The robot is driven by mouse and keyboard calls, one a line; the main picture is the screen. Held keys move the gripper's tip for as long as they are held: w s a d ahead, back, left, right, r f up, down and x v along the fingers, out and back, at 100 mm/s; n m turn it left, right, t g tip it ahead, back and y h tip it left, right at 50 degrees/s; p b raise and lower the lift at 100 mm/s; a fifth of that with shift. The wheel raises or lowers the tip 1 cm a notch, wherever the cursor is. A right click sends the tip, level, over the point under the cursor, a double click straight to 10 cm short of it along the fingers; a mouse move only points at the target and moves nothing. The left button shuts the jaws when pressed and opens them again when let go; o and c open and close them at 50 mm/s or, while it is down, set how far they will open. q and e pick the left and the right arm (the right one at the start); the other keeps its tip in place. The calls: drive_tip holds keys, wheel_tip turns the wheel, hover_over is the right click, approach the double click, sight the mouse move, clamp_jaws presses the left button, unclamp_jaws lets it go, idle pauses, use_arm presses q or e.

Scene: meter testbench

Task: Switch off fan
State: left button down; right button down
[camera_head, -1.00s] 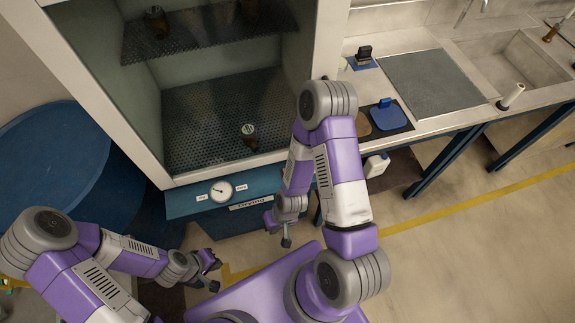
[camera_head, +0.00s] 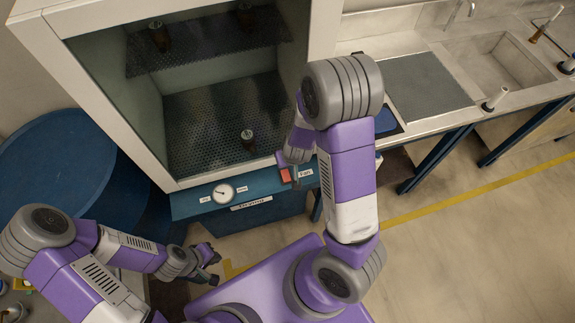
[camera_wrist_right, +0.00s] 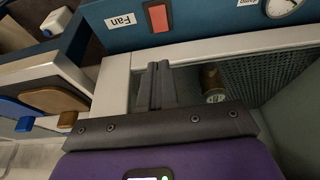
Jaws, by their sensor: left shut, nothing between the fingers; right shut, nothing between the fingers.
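The fan switch is a red rocker (camera_head: 286,175) on the blue front panel of the drying cabinet, beside a white "Fan" label (camera_head: 305,173). In the right wrist view the red switch (camera_wrist_right: 158,18) sits just beyond the tips of my right gripper (camera_wrist_right: 158,66), with a visible gap in the picture. The Fan label (camera_wrist_right: 120,22) is left of it there. My right gripper (camera_head: 296,184) is shut and empty, at the panel close to the switch; contact cannot be told. My left gripper (camera_head: 213,266) is shut and empty, low in front of the cabinet, away from the panel.
The panel also carries a round dial (camera_head: 223,193). The open cabinet has perforated shelves (camera_head: 195,115) with small dark bottles (camera_head: 248,139). A sink bench (camera_head: 440,125) stands at right, and a blue drum (camera_head: 60,165) at left. Open floor lies at lower right.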

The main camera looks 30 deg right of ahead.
sight(286, 173)
drive_tip(key=b+x, duration=0.1)
drive_tip(key=x, duration=0.3)
drive_tip(key=b+x, duration=0.1)
drive_tip(key=x, duration=0.3)
drive_tip(key=b+x, duration=0.2)
drive_tip(key=x, duration=0.2)
drive_tip(key=shift+s+f, duration=0.3)
drive_tip(key=shift+w+f, duration=0.1)
drive_tip(key=shift+f, duration=0.35)
drive_tip(key=shift+w+f+b, duration=0.1)
drive_tip(key=shift+f+b, duration=0.2)
drive_tip(key=shift+b, duration=0.1)
drive_tip(key=shift+r, duration=0.1)
drive_tip(key=shift+s, duration=0.3)
